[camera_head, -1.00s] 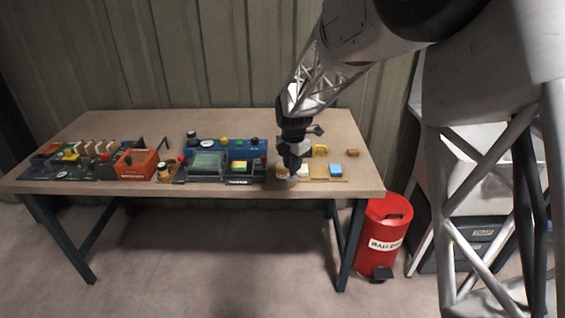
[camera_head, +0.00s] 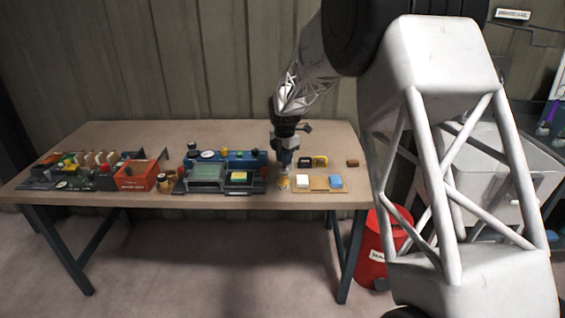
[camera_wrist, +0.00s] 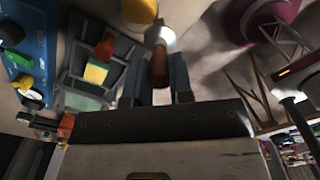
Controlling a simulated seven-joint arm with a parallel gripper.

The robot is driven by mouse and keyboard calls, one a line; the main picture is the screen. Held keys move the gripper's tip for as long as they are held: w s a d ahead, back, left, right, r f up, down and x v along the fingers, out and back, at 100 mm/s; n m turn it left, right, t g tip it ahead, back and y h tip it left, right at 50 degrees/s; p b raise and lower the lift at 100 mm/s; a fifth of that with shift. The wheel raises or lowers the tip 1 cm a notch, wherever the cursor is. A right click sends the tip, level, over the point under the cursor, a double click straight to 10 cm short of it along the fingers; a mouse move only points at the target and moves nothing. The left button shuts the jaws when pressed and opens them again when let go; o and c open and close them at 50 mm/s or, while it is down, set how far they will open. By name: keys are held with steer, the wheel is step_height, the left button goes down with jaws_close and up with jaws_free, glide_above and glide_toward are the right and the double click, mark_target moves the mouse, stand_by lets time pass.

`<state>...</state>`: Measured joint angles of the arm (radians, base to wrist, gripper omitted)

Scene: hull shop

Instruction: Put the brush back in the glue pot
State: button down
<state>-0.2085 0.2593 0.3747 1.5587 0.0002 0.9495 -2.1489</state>
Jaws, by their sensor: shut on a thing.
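My gripper (camera_head: 284,172) is low over the right part of the workbench, pointing down. In the wrist view its two fingers (camera_wrist: 161,84) are shut on the brush (camera_wrist: 158,66), whose brown handle shows between them. A pale part shows at the handle's far end, and I cannot tell if it touches anything. A small yellowish pot (camera_head: 283,184) sits directly under the gripper in the head view; it looks like the glue pot. A round pale-rimmed container (camera_wrist: 139,11) shows at the top of the wrist view, apart from the fingers.
Left of the gripper stand a panel (camera_head: 207,174) with a yellow pad and a blue box (camera_head: 233,157). A brown jar (camera_head: 164,183) and an orange box (camera_head: 136,176) are farther left. A board (camera_head: 318,188) with white and blue blocks lies close on the right.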

steer(key=shift+w+a+f, duration=0.1)
steer(key=shift+w+a, duration=0.1)
steer(key=shift+w, duration=0.6)
steer(key=shift+w+a+f, duration=0.1)
steer(key=shift+w+a, duration=0.05)
steer(key=shift+w, duration=0.65)
steer(key=shift+f, duration=1.7)
steer(key=shift+f, duration=0.1)
steer(key=c, duration=1)
jaws_free()
step_height(320, 180, up, 12)
steer(key=shift+r, duration=0.1)
